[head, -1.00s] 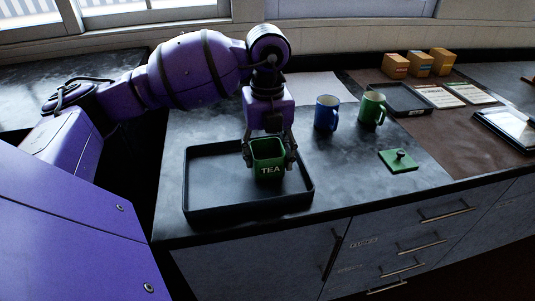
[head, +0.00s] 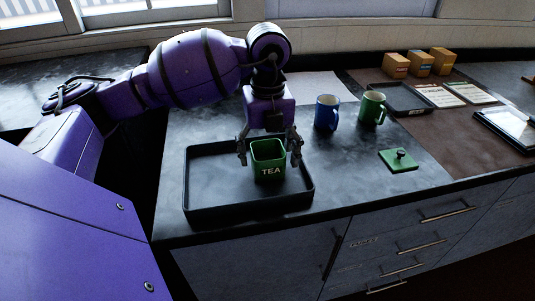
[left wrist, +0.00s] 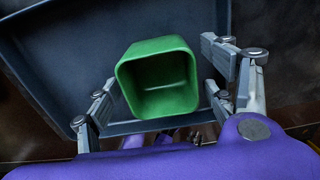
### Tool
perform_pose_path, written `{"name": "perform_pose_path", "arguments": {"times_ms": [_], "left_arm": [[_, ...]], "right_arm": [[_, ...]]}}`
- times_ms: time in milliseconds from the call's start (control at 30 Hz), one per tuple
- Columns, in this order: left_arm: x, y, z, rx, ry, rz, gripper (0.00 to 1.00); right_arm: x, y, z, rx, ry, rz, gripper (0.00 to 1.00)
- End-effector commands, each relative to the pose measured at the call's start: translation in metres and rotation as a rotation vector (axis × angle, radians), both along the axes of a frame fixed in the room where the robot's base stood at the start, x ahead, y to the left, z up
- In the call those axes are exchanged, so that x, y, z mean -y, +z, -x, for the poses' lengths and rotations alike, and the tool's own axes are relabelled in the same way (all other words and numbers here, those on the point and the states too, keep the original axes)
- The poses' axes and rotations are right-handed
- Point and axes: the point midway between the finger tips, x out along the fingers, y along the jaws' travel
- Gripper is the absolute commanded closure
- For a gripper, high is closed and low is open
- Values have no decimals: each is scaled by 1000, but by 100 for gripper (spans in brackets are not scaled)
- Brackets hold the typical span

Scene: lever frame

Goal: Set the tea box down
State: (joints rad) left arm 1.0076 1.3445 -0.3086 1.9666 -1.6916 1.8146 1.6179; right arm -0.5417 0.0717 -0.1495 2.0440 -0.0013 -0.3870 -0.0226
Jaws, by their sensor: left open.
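The green tea box (head: 268,161), marked TEA, stands upright and without a lid in the black tray (head: 212,211), towards its right side. In the left wrist view the tea box (left wrist: 160,78) shows its empty inside. My left gripper (head: 269,154) is open, with its fingers on either side of the box and apart from it. In the left wrist view the left gripper (left wrist: 168,85) also shows gaps beside the box. A green lid with a dark knob (head: 398,160) lies on the counter to the right. My right gripper is not in view.
A blue mug (head: 326,113) and a green mug (head: 371,108) stand behind and right of the tray. Several small yellow-orange boxes (head: 419,64), a second black tray (head: 399,99) and flat cards (head: 440,96) lie farther right. The tray's left part is clear.

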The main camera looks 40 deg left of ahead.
Motion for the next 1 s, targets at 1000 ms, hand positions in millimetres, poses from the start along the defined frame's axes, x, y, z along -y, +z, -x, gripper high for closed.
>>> {"name": "perform_pose_path", "arguments": {"times_ms": [1000], "left_arm": [[0,117,0,0,1,0,24]], "right_arm": [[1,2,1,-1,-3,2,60]]}}
